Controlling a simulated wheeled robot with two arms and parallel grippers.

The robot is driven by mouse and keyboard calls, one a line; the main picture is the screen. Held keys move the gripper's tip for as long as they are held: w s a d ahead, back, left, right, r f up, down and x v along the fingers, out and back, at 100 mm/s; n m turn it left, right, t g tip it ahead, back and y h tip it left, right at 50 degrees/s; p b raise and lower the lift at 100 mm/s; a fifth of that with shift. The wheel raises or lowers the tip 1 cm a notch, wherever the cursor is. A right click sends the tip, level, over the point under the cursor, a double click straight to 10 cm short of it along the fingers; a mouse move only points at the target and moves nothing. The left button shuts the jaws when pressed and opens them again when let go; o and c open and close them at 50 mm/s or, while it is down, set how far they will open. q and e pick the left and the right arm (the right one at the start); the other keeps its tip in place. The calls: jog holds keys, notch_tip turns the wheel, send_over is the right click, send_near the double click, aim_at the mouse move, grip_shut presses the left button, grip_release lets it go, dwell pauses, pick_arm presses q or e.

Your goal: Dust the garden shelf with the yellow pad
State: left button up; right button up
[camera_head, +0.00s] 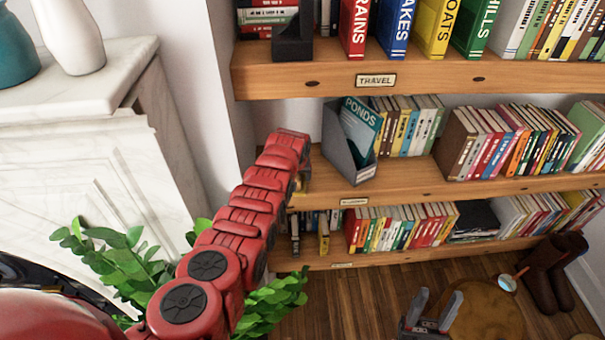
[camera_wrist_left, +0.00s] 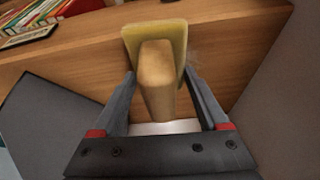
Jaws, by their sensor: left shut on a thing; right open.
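The yellow pad (camera_wrist_left: 181,38) has a wooden handle (camera_wrist_left: 156,80), held upright between the fingers of my left gripper (camera_wrist_left: 158,88) in the left wrist view. The pad is at the wooden board of the middle shelf (camera_head: 420,180), near its left end; touching or just apart I cannot tell. A faint greyish patch shows on the board beside the pad. In the head view my red left arm mostly hides the gripper and pad. The middle shelf's label (camera_head: 354,201) is too small to read. My right gripper (camera_head: 432,312) is open and empty, low over the floor.
A grey file box (camera_head: 345,150) with a "PONDS" book stands close right of my left arm. Rows of books fill the shelves; the upper one is labelled "TRAVEL" (camera_head: 376,80). A leafy plant (camera_head: 110,255) and marble fireplace (camera_head: 80,160) flank the arm. A round stool (camera_head: 485,310) and boots (camera_head: 550,270) stand right.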

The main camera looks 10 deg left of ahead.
pick_arm(q)
jog(key=shift+s+a+r+p, duration=0.15)
jog(key=shift+a+p, duration=0.15)
jog(key=shift+a, duration=0.15)
jog(key=shift+s+a+r+p, duration=0.1)
jog(key=shift+a+p, duration=0.15)
jog(key=shift+a, duration=0.15)
jog(key=shift+a+f, duration=0.2)
jog(key=shift+a, duration=0.05)
jog(key=shift+s+a+p, duration=0.2)
jog(key=shift+a+p, duration=0.25)
jog(key=shift+a, duration=0.1)
jog(key=shift+s+a+f+p, duration=0.1)
jog(key=shift+s+a+p, duration=0.15)
jog(key=shift+a, duration=0.35)
jog(key=shift+s+a+f+p, duration=0.15)
jog(key=shift+a+p, duration=0.1)
jog(key=shift+a, duration=0.35)
jog(key=shift+r, duration=0.1)
notch_tip(320, 180, up, 6)
jog(key=p, duration=0.3)
jog(key=shift+w, duration=0.1)
jog(key=shift+p, duration=0.3)
jog(key=shift+r, duration=0.1)
